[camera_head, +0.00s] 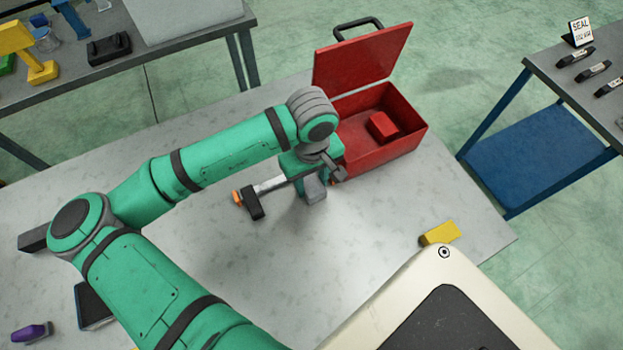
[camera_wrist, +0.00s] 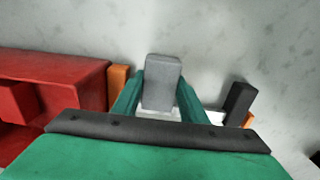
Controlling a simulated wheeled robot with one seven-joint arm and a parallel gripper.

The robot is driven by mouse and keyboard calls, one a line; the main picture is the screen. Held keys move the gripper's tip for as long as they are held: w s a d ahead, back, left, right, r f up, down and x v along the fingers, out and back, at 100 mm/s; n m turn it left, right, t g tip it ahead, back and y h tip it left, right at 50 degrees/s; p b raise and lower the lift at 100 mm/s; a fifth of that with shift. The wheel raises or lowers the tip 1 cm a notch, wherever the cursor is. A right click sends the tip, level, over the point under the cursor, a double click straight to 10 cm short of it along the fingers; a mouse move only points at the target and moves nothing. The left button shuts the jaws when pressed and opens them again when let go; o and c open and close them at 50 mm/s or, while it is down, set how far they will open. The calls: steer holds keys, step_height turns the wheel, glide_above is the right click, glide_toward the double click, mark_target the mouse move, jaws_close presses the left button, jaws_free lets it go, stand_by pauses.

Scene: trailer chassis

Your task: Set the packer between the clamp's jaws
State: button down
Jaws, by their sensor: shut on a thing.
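The packer looks to be the grey block (camera_head: 314,189), gripped upright under my wrist. It also shows in the wrist view (camera_wrist: 162,82) between my teal fingers. My gripper (camera_wrist: 160,95) is shut on it. The clamp has a silver bar (camera_head: 270,185), a dark jaw (camera_head: 254,204) and an orange end (camera_head: 237,197). In the wrist view its dark jaw (camera_wrist: 238,102) is right of the block and an orange part (camera_wrist: 119,88) is left. The block appears between these ends, apart from the dark jaw. My gripper hides the middle of the clamp; the block's height above the bench is unclear.
An open red toolbox (camera_head: 405,143) with a red block inside stands just right of the clamp. A yellow block (camera_head: 440,233) lies at the bench's right edge. The grey bench (camera_head: 380,215) is clear in front of the clamp. A purple object (camera_head: 32,333) lies far left.

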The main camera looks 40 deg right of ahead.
mark_target(312, 183)
steer(key=c, duration=1.1)
jaws_free()
steer(key=shift+f, duration=0.15)
step_height(312, 183, up, 12)
steer(key=shift+r, duration=0.2)
